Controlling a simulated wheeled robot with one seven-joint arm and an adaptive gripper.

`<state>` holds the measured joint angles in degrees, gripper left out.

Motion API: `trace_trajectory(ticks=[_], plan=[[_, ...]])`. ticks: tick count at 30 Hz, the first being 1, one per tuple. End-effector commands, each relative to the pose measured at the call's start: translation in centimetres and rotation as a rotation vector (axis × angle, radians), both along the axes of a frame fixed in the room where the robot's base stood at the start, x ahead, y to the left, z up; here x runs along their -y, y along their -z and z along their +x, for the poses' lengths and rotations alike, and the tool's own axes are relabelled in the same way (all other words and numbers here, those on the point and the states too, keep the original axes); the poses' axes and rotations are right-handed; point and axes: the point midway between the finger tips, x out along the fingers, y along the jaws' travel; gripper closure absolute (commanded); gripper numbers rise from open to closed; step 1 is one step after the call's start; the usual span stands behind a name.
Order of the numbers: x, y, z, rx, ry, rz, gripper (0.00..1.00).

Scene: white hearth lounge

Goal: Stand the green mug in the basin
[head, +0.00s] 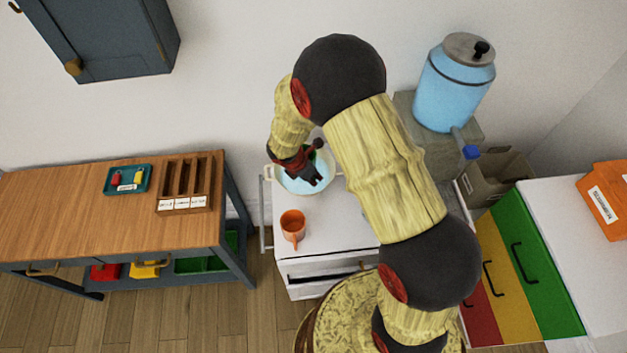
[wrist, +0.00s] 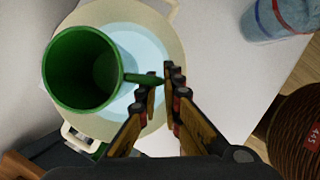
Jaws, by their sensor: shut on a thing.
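The green mug (wrist: 72,78) shows large in the wrist view, its open mouth toward the camera and its handle toward my gripper. My gripper (wrist: 160,88) is shut on the mug's handle. In the head view my gripper (head: 313,181) is over the basin, and the mug is mostly hidden behind my gripper and arm. The cream basin (wrist: 172,42) has a pale blue inside and stands on a white top; it also shows in the head view (head: 274,172). The mug is over the basin's inside; I cannot tell whether it touches the bottom.
An orange mug (head: 292,226) stands on the white cabinet (head: 345,232) in front of the basin. A blue drink dispenser (head: 455,85) stands on a grey block to the right. A wooden table (head: 70,215) with a teal tray (head: 108,186) and slotted rack (head: 185,205) is at left.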

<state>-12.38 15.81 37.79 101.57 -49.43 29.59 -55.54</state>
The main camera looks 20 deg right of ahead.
Motion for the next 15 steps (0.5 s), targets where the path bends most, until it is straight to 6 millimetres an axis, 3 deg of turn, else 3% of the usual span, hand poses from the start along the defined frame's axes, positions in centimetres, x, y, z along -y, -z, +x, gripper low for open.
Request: trace_trajectory(ticks=[3,15], plan=[[-0.04,1.53,0.07,0.001,-0.001,0.0,1.0],[-0.04,1.93,0.05,0.002,-0.001,0.001,1.0]])
